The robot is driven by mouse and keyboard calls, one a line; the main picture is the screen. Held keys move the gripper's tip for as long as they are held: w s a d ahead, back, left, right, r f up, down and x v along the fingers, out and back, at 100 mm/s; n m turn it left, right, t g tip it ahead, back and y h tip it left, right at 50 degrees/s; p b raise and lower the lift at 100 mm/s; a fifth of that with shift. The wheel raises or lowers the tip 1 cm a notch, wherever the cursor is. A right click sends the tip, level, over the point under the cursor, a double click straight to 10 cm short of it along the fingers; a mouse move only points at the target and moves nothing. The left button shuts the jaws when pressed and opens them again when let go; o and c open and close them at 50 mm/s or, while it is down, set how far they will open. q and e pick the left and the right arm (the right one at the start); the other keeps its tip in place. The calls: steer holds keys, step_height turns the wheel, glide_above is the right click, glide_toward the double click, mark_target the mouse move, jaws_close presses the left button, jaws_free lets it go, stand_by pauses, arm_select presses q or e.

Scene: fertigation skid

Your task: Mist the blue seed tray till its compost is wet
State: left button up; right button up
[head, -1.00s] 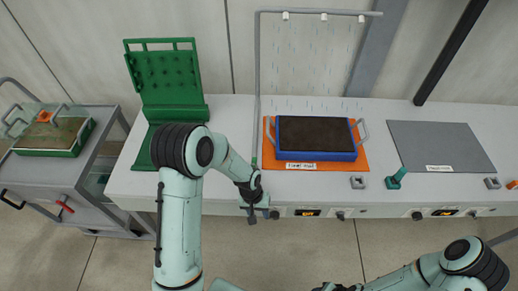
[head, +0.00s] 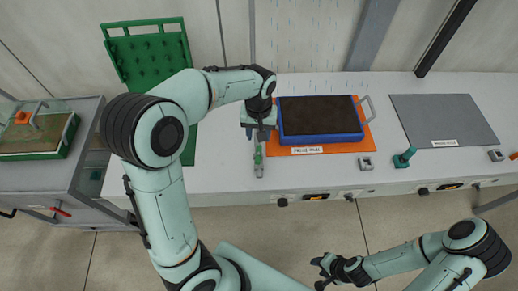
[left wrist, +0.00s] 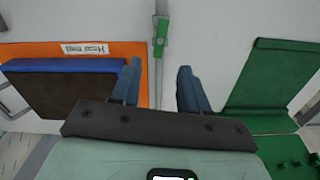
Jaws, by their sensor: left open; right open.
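The blue seed tray (head: 320,138) sits on the orange heat mat (head: 365,128), filled with dark brown compost (head: 318,113). I cannot tell how wet the compost is. It also shows at the left wrist view's left (left wrist: 70,85). Small pale dashes like falling drops (head: 310,35) show behind and above the tray. My left gripper (head: 258,138) is open and empty, left of the tray. A green valve handle (head: 258,154) on a grey pipe lies just in front of it; in the left wrist view it (left wrist: 160,35) is beyond the fingers, apart from them. My right gripper (head: 320,270) is open, low over the floor.
A green rack (head: 150,55) stands at the bench's back left. A grey mat (head: 445,118) and a teal-handled fitting (head: 404,157) are to the right. A trolley (head: 75,165) with another tray stands left.

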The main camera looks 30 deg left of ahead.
mark_target(259, 154)
arm_select(q)
step_height(259, 154, down, 11)
steer(key=shift+r, duration=0.2)
jaws_close()
